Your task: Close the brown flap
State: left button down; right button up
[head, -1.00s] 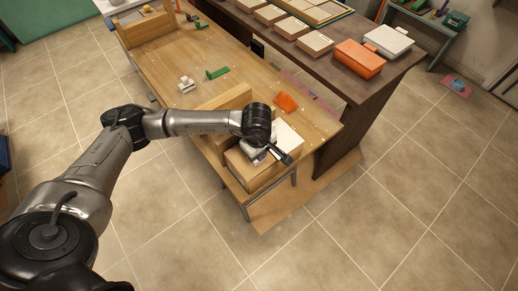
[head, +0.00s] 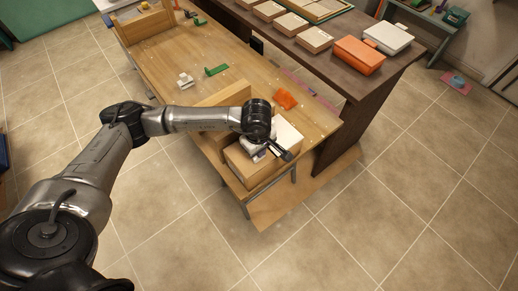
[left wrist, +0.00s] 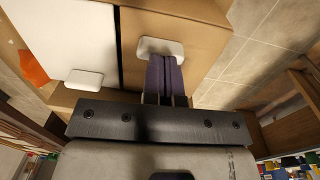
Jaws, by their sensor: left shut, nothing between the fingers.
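The brown flap (left wrist: 207,42) is a flat light-brown panel with a white handle (left wrist: 160,48), seen in the left wrist view. A dark gap separates it from a white panel (left wrist: 62,30), which has its own white handle (left wrist: 84,79). In the head view both belong to a wooden box at the table's near end, with the white panel (head: 288,132) partly behind my arm. My left gripper (left wrist: 166,64) is shut and empty, its dark fingertips at the brown flap's handle. Whether they touch it is unclear. My right gripper is not in view.
The box stands on a long wooden table (head: 165,62). An orange piece (head: 285,99), a green piece (head: 216,70) and a small white piece (head: 185,80) lie there. A dark bench with an orange box (head: 359,55) runs alongside. Tiled floor is clear in front.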

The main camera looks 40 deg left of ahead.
pick_arm(q)
jog(key=shift+r+p, duration=0.5)
jog(key=shift+r, duration=0.55)
notch_tip(320, 180, up, 3)
jog(key=shift+f+p, duration=0.1)
jog(key=shift+p, duration=0.7)
notch_tip(320, 180, up, 10)
